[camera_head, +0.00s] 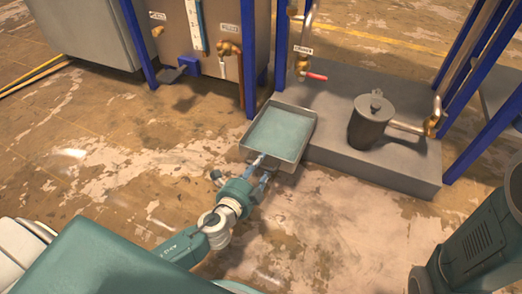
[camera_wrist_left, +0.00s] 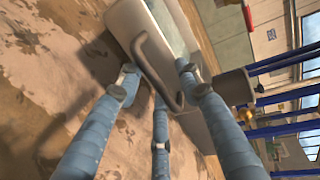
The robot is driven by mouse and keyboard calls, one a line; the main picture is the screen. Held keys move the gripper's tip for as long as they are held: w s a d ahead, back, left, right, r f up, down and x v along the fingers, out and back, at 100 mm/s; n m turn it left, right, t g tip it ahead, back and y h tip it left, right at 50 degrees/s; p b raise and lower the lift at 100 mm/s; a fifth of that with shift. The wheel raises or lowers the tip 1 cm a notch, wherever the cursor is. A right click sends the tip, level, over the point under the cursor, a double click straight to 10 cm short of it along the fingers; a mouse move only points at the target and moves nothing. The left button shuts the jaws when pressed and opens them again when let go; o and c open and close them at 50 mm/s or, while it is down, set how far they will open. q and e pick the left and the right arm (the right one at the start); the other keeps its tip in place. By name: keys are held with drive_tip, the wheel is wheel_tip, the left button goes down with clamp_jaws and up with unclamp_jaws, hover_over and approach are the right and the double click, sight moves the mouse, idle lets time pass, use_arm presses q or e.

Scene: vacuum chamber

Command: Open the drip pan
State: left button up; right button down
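The drip pan (camera_head: 303,144) is a grey rectangular tray with pale blue-green inside. It sticks out from the left side of the grey platform (camera_head: 340,90). In the left wrist view the pan's front face (camera_wrist_left: 122,22) carries a dark curved bar handle (camera_wrist_left: 151,73). My left gripper (camera_head: 262,166) is at the front of the pan. In the left wrist view its blue fingers (camera_wrist_left: 157,80) are spread apart, with the handle between them. Whether they touch the handle I cannot tell. My right arm (camera_head: 475,245) shows at the lower right, but its gripper is out of view.
On the platform stand a grey lidded canister (camera_head: 371,122) with a pipe and a valve with a red handle (camera_head: 316,76). Blue frame posts (camera_head: 249,60) rise behind the pan and at right. A metal cabinet (camera_head: 205,50) stands at the back. The worn floor (camera_head: 110,150) to the left is clear.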

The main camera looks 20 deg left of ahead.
use_arm(q)
wheel_tip(320, 180, up, 10)
drive_tip(key=w, duration=0.1)
drive_tip(key=shift+w, duration=0.15)
wheel_tip(320, 180, down, 8)
drive_tip(key=s+a+g, duration=0.1)
drive_tip(key=s, duration=0.1)
drive_tip(key=f+p+v, duration=0.2)
drive_tip(key=v, duration=1)
drive_tip(key=shift+s+r+y, duration=0.15)
drive_tip(key=shift+s+y, duration=0.15)
drive_tip(key=shift+s, duration=0.3)
drive_tip(key=shift+d, duration=0.1)
drive_tip(key=shift+p, duration=0.4)
